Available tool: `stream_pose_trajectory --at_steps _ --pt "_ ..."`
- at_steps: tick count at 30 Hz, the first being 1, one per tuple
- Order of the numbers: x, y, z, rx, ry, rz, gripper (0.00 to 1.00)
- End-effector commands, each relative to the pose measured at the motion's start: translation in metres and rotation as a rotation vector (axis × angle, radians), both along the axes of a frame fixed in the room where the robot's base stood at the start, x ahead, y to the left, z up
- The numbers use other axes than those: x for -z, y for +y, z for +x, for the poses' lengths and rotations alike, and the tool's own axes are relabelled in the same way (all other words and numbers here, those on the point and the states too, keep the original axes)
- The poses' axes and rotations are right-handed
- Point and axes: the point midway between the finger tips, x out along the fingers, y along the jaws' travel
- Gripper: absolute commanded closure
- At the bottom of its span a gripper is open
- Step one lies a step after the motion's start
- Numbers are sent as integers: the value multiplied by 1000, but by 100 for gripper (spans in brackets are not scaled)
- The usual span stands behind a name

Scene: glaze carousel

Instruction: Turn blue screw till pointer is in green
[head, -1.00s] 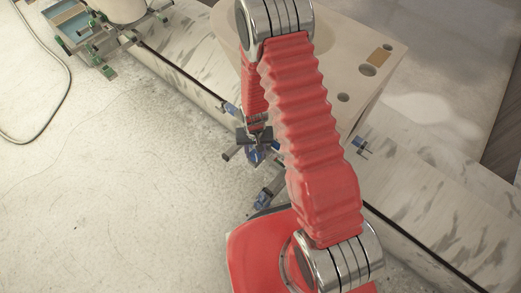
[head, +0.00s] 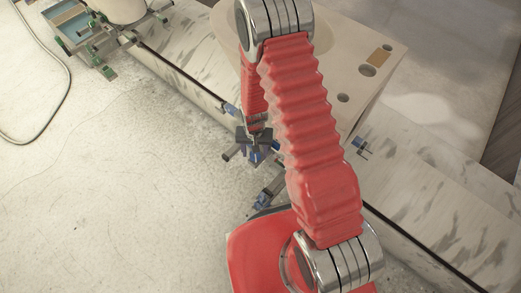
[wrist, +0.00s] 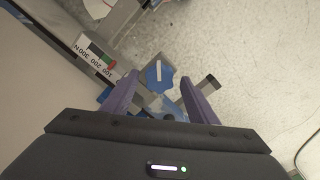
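The blue screw (wrist: 160,74), a lobed knob with a white line on top, shows in the wrist view. My gripper (wrist: 160,80) has its two purple fingers apart, one on each side of the knob. A gap shows between the knob and the right finger; whether the left finger touches it I cannot tell. The force scale (wrist: 94,56), with numbers and "N" and a red and a green part, is on the left, upside down. Its pointer is too small to tell. In the head view my gripper (head: 257,148) is low by the beam, largely covering the screw.
A pale block with round holes (head: 372,72) stands behind my arm. A long marbled beam (head: 185,70) runs diagonally past the clamp parts. A blue tray with green clamps (head: 75,25) is at the upper left. The floor at left is clear except for a hose (head: 68,95).

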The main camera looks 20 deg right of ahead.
Motion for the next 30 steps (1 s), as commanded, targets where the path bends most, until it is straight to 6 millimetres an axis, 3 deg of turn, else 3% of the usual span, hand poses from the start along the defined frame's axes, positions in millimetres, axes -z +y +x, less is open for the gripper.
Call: stream_pose_trajectory --at_steps 14,30 --pt "-7 0 -1 -1 2 0 45" --pt "-69 0 0 -1 0 0 45"
